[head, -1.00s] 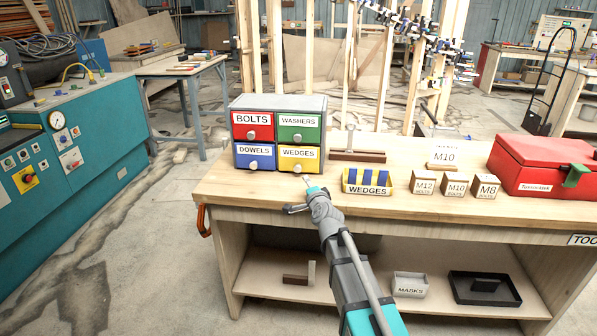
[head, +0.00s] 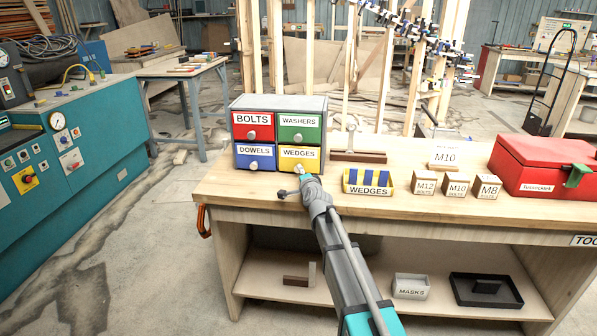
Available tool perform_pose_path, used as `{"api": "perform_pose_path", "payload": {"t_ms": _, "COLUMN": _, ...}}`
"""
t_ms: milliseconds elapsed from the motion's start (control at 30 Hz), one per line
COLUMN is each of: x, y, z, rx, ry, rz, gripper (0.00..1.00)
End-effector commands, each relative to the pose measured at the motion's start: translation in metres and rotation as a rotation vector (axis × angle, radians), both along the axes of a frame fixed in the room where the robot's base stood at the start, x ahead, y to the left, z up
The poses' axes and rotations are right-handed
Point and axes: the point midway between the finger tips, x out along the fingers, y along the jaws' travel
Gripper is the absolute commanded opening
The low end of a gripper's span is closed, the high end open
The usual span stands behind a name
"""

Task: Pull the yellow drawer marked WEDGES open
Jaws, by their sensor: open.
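The yellow drawer marked WEDGES (head: 310,162) is at the lower right of a small grey cabinet (head: 320,102) on the workbench. It looks shut, its front level with the other drawers. My gripper (head: 298,172) is open, directly in front of the yellow drawer's lower left. The drawer's round knob is largely hidden behind the gripper tip. I cannot tell whether the fingers are around the knob or touching it.
The cabinet also holds BOLTS (head: 253,126), WASHERS (head: 299,128) and DOWELS (head: 255,156) drawers. A yellow WEDGES bin (head: 367,182) stands right of my gripper. Labelled blocks (head: 424,183) and a red toolbox (head: 541,165) are farther right. The bench top (head: 225,186) left of my gripper is clear.

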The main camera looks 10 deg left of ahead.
Motion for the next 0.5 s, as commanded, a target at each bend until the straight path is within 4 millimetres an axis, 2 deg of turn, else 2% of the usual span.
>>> {"api": "perform_pose_path", "payload": {"t_ms": 33, "x": 0.011, "y": 0.004, "z": -0.002, "rx": 0.000, "ry": 0.000, "rz": 0.000, "gripper": 0.56}}
{"api": "perform_pose_path", "payload": {"t_ms": 200, "x": 0.030, "y": 0.011, "z": -0.003, "rx": 0.000, "ry": 0.000, "rz": 0.000, "gripper": 0.56}}
{"api": "perform_pose_path", "payload": {"t_ms": 500, "x": 0.043, "y": 0.016, "z": -0.005, "rx": 0.000, "ry": 0.000, "rz": 0.000, "gripper": 0.56}}
